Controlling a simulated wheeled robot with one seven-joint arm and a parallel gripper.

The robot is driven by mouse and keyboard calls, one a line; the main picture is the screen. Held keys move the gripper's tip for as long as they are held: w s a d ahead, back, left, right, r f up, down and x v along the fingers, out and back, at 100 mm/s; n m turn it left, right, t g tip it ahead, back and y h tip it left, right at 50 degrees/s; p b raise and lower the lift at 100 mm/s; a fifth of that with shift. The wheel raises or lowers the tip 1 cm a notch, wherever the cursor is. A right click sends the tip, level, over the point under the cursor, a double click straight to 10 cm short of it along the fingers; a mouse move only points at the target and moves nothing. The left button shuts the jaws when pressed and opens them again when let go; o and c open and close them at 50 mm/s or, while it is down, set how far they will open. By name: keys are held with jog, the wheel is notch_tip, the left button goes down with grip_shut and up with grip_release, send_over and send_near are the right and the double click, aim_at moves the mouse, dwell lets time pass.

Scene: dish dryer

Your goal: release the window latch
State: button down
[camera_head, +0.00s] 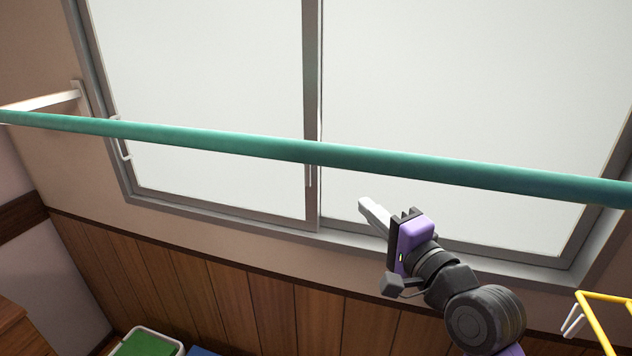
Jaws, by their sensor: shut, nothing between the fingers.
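The window has two frosted panes, the left pane (210,80) and the right pane (470,90), which meet at a grey middle frame (312,60). A small pale strip (308,176) shows on that frame just below the green pole; I cannot tell whether it is the latch or a handle. A pale handle (122,150) is on the left edge of the left pane. My gripper (364,206) is shut and empty, right of the middle frame and below the pole, its fingers pointing up and left. It appears apart from the window.
A green pole (230,144) crosses the whole view in front of the window, above my gripper. A white bracket (45,101) is at the left. A yellow rack (605,298) is at lower right. A bin with green contents (148,344) is at lower left.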

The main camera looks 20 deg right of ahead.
jog(key=shift+a+f+m, duration=0.2)
jog(key=shift+f+m, duration=0.3)
jog(key=shift+w, duration=0.1)
jog(key=p, duration=0.3)
send_near(309, 171)
jog(key=w+d+f, duration=0.2)
jog(key=w+d, duration=0.1)
jog(key=w, duration=0.1)
jog(key=shift+w+a+p, duration=0.75)
jog(key=shift+w+a, duration=0.35)
jog(key=shift+w+a+f, duration=0.1)
jog(key=shift+w+a, duration=0.15)
jog(key=shift+a, duration=0.05)
jog(key=shift+f, duration=0.15)
jog(key=shift+a+m+t+b, duration=0.15)
jog(key=shift+m+t+b, duration=0.15)
jog(key=shift+m+b, duration=0.2)
